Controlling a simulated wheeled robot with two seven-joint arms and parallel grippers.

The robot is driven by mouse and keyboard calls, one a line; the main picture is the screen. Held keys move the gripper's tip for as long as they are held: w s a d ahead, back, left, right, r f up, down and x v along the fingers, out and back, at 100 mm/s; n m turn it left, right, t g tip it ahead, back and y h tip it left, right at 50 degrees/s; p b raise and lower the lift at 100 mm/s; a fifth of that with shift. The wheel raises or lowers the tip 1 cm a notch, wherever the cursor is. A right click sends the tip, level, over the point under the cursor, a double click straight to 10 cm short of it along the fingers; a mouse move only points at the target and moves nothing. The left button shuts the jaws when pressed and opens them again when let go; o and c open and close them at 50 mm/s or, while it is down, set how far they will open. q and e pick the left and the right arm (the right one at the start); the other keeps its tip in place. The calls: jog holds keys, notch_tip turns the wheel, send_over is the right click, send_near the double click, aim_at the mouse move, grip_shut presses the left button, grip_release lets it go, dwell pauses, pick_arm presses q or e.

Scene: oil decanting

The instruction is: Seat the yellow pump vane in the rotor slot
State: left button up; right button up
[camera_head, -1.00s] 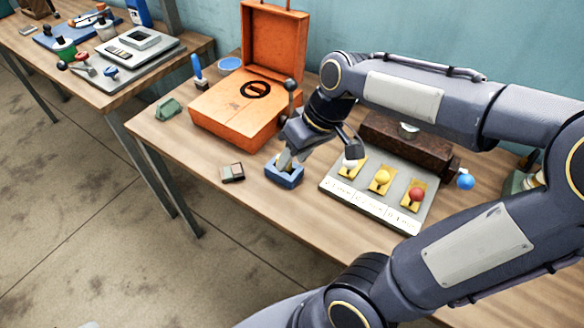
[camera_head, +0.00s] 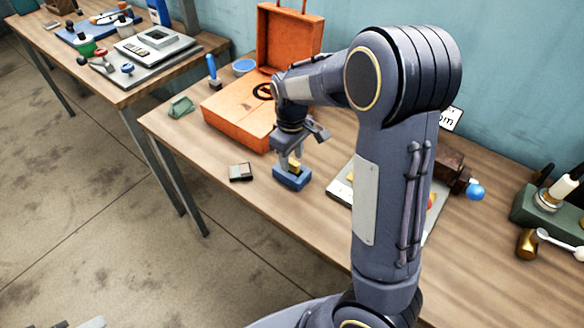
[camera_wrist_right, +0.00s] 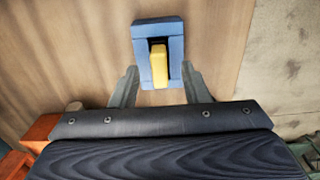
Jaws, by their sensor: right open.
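The yellow pump vane (camera_head: 295,164) stands upright in a small blue holder (camera_head: 291,181) near the table's front edge. In the right wrist view the vane (camera_wrist_right: 159,66) sits in the notch of the blue holder (camera_wrist_right: 157,28). My right gripper (camera_head: 292,163) points down over the holder and is open. Its two fingers (camera_wrist_right: 158,72) stand on either side of the vane and holder, with a gap visible on the left. I cannot make out the rotor slot for certain. My left gripper is not recognisable in these views.
An open orange case (camera_head: 238,106) with a black ring stands behind the gripper. A small dark block (camera_head: 241,172) lies left of the holder. My right arm partly hides a grey panel (camera_head: 341,189) and a brown block (camera_head: 449,165). Bare table lies in front of the case.

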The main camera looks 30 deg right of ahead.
jog(key=shift+f, duration=0.65)
grip_shut()
jog(key=shift+r, duration=0.1)
